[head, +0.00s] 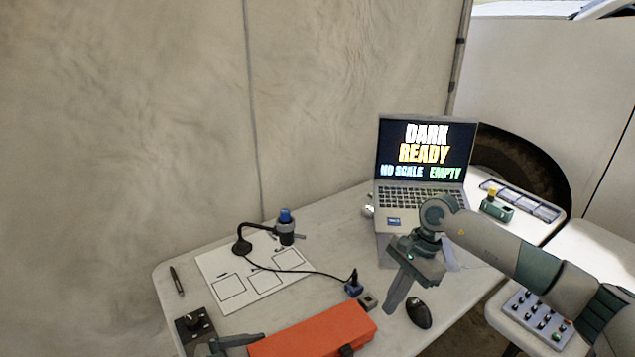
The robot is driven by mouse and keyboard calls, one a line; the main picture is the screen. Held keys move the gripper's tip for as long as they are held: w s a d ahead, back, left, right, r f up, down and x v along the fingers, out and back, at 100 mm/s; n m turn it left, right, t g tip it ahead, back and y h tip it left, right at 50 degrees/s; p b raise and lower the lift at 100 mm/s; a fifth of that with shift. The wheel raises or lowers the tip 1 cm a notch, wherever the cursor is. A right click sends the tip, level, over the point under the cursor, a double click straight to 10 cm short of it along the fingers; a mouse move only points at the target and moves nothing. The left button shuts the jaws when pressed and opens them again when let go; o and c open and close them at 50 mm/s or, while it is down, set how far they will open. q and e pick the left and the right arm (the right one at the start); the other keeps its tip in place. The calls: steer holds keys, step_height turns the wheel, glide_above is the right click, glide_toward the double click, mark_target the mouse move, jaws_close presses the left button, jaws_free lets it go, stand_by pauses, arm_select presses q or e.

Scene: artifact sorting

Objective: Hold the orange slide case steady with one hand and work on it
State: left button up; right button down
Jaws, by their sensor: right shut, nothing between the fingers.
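The orange slide case (315,332) lies closed at the near edge of the table, its lower part cut off by the frame. A dark latch (346,350) shows on its front side. My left gripper (248,341) shows only in part at the bottom edge, by the case's left end. I cannot tell whether it touches or grips the case. My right gripper (393,303) is shut and empty, pointing down above the table to the right of the case, apart from it.
A laptop (423,165) reads "DARK READY NO SCALE EMPTY". A white sheet (235,262) with outlined boxes lies left, under a small cabled microscope (286,228). A black knob box (195,326), a pen (176,281) and a mouse (419,313) lie nearby.

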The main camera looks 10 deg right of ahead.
arm_select(q)
steer(key=v, duration=1.2)
stand_by(0.3)
